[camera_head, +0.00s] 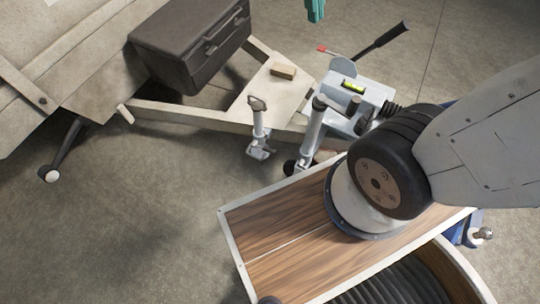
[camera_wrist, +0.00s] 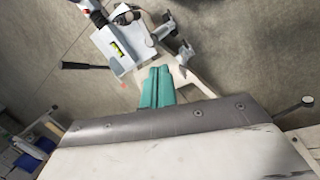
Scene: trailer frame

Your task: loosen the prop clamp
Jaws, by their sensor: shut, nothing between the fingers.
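In the head view a prop stand (camera_head: 259,128) with a T-shaped top and a foot stands beside the trailer's A-frame. A thicker post with a dark wheel (camera_head: 312,135) stands right of it, by the pale hitch housing (camera_head: 358,97). I cannot tell which fitting is the prop clamp. My gripper (camera_head: 315,14) shows only as teal fingertips at the top edge, above and apart from the hitch. In the wrist view my gripper (camera_wrist: 156,88) is shut and empty, its teal fingers pointing toward the hitch housing (camera_wrist: 118,50) and a stand (camera_wrist: 166,25).
The A-frame (camera_head: 190,117) carries a dark box (camera_head: 190,45) and a small wooden block (camera_head: 283,71). A black-gripped lever (camera_head: 385,41) and a red-tipped lever (camera_head: 325,50) rise near the hitch. My own base fills the lower right. Concrete floor is open at lower left.

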